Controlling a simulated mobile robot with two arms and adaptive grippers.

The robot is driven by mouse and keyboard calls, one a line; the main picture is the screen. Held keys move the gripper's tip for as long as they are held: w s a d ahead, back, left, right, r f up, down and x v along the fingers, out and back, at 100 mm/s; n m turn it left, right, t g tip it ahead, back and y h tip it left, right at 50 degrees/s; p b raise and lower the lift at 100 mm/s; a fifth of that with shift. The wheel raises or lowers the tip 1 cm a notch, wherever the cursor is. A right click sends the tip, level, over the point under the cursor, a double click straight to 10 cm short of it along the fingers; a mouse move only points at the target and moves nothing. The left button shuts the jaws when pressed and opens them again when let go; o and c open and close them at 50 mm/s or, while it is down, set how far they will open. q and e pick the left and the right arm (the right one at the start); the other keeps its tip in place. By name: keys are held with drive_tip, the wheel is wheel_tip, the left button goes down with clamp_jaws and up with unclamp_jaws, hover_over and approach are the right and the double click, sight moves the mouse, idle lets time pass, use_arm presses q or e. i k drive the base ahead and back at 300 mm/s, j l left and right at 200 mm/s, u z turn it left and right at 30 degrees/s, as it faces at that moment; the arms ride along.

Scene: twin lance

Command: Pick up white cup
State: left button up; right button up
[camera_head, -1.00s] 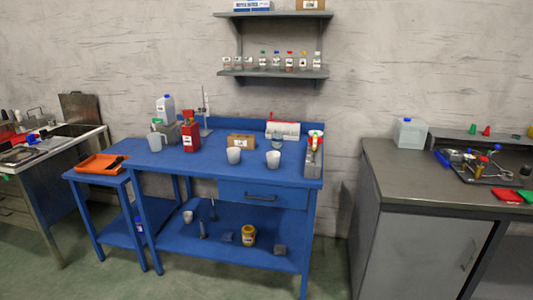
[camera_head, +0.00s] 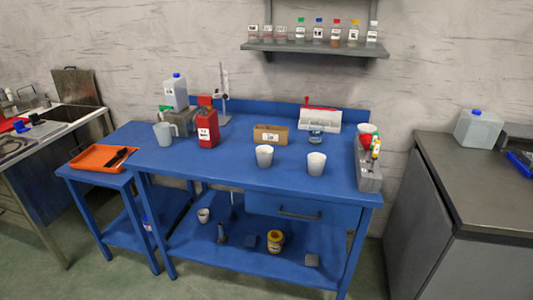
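Two white cups stand upright on top of the blue workbench (camera_head: 220,168). One white cup (camera_head: 264,156) is near the middle, in front of a small brown box. The other white cup (camera_head: 316,163) stands to its right, nearer the front edge. Neither of my grippers is in view.
A grey-blue jug (camera_head: 165,135), red canister (camera_head: 207,128), brown box (camera_head: 271,135) and grey holder (camera_head: 368,172) stand on the bench. An orange tray (camera_head: 99,158) lies on the side table. A bottle shelf (camera_head: 315,48) hangs above. The bench's front middle is clear.

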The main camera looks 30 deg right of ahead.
sight(316, 165)
drive_tip(key=i+j, duration=0.2)
drive_tip(key=i, duration=0.3)
drive_tip(key=i+j, duration=0.2)
drive_tip(key=i, duration=0.3)
drive_tip(key=u, duration=0.05)
